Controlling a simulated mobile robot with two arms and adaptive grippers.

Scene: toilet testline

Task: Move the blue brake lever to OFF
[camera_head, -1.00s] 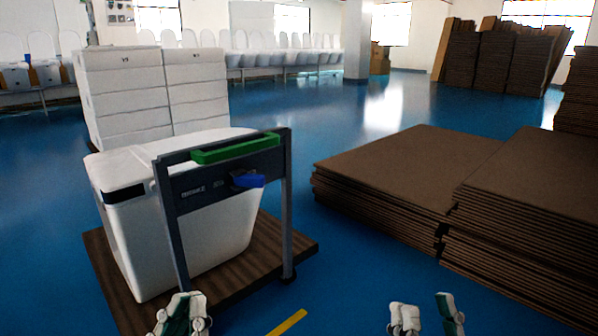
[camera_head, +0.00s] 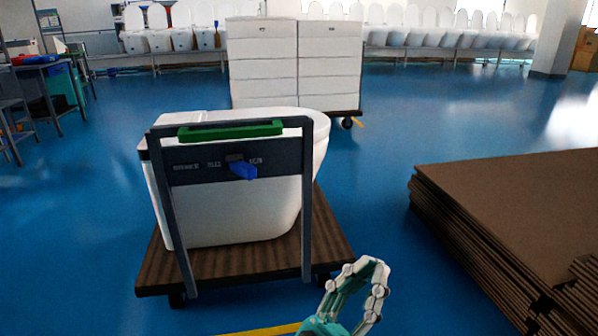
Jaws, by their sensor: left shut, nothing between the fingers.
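The blue brake lever (camera_head: 243,170) sits on the dark panel (camera_head: 200,168) of a cart's upright frame, below the green handle bar (camera_head: 231,131). It sticks out and points a little right and down; the small lettering beside it is hard to read. The cart's brown deck (camera_head: 270,262) carries a white toilet (camera_head: 232,213).
Brown cardboard stacks (camera_head: 515,215) lie on the right. A second cart with white boxes (camera_head: 294,65) stands behind the toilet. Tables (camera_head: 45,92) are at the far left. Blue floor is open left of the cart and between it and the cardboard.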

